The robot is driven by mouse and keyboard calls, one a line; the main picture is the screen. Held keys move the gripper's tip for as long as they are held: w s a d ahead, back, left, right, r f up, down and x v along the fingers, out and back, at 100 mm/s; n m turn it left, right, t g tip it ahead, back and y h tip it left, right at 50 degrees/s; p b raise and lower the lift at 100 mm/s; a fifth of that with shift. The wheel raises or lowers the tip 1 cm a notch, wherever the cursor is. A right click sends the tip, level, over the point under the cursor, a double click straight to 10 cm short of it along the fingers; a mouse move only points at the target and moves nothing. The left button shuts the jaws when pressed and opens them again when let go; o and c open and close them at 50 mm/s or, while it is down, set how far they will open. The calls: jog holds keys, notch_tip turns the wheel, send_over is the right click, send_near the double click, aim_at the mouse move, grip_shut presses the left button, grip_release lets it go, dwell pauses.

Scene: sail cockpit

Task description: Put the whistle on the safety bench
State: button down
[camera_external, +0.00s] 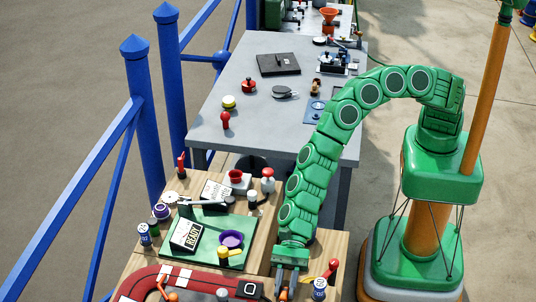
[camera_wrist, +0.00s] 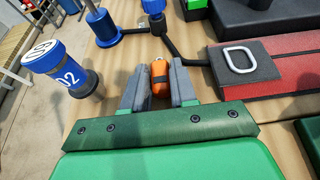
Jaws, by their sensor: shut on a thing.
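My gripper (camera_external: 286,284) points down over the wooden worktop at the bottom of the external view. In the wrist view my gripper (camera_wrist: 159,85) is shut on a small orange object with a dark band (camera_wrist: 160,72), seemingly the whistle. It sits between the grey fingers, close to the wood. In the external view only a bit of orange (camera_external: 284,294) shows below the fingers. Which surface is the safety bench is not clear; no label shows. A grey table (camera_external: 215,115) with several small items stands beyond the wooden worktop (camera_external: 205,178).
A blue-and-white cylinder marked 02 (camera_external: 320,289) and a red-handled part (camera_external: 331,267) stand right of my gripper. A red board (camera_external: 195,277) lies left of it. A green mat (camera_external: 200,262) holds several items. Blue railings (camera_external: 140,110) line the left. The grey table has bare patches.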

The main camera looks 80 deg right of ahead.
jog(key=shift+f, duration=0.15)
jog(key=c, duration=0.9)
grip_release()
jog(key=v, duration=1.2)
jog(key=shift+r, duration=0.2)
